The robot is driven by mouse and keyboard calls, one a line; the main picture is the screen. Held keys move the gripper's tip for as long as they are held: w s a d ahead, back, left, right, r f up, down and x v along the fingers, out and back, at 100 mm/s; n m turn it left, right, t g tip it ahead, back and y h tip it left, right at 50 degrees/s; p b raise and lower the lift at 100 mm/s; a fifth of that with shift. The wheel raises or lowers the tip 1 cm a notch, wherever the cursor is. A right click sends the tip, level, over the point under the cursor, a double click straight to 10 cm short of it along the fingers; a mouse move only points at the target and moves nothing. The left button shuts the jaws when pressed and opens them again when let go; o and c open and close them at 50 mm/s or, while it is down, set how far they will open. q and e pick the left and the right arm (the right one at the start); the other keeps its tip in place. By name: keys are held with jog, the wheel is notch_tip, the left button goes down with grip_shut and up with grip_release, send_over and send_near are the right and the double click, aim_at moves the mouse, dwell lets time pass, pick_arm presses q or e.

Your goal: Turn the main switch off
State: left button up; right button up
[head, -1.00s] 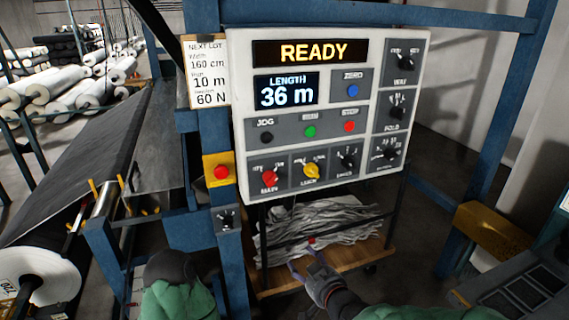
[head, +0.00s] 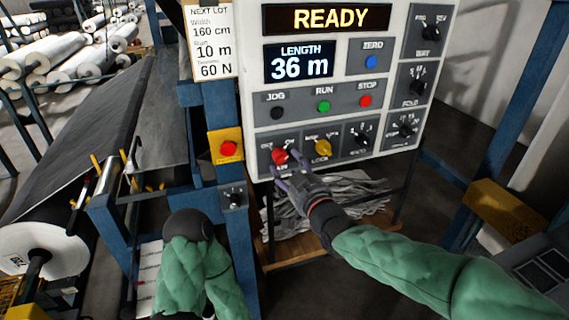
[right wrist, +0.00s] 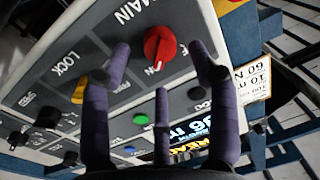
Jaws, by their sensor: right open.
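The main switch (head: 279,157) is a red rotary knob at the lower left of the control panel. In the right wrist view the red knob (right wrist: 160,44) sits beside the label MAIN, and its white mark appears to point toward ON. My right gripper (head: 288,172) has its purple fingers just in front of and below the knob. In the right wrist view the fingers of my right gripper (right wrist: 162,70) are spread around the knob's position, open and empty, with no clear contact. My left arm shows at the bottom of the head view, but its gripper does not.
The yellow lock knob (head: 322,148) is close on the right of the main switch. The panel (head: 338,80) displays READY and 36 m. A red button on a yellow box (head: 228,148) stands to the left. A blue post (head: 238,240) runs below it.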

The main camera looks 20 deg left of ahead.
aim_at(284, 161)
jog(key=shift+x, duration=1.75)
jog(key=c, duration=1.1)
